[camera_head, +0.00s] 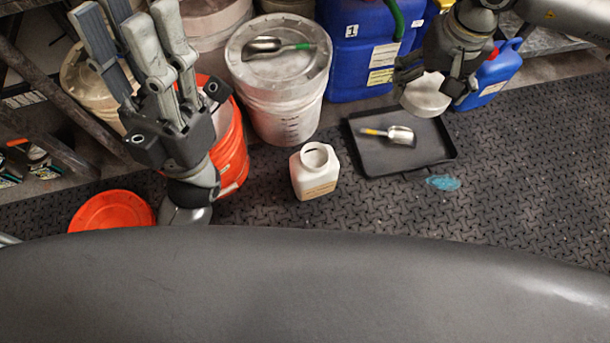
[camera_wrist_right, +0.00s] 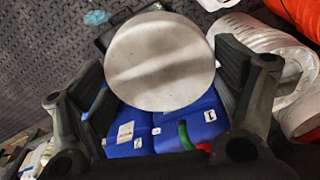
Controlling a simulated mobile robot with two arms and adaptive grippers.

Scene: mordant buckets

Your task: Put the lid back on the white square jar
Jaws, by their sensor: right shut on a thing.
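In the right wrist view the lid (camera_wrist_right: 160,60) lies flat between the two fingers. My left gripper (camera_head: 130,40) is at the upper left with its fingers pointing up, over the orange bucket. Whether its fingers are apart enough to be open is unclear.
Blue canisters (camera_head: 360,50) stand at the back. An orange bucket (camera_head: 234,160) and orange lid (camera_head: 112,211) are left.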

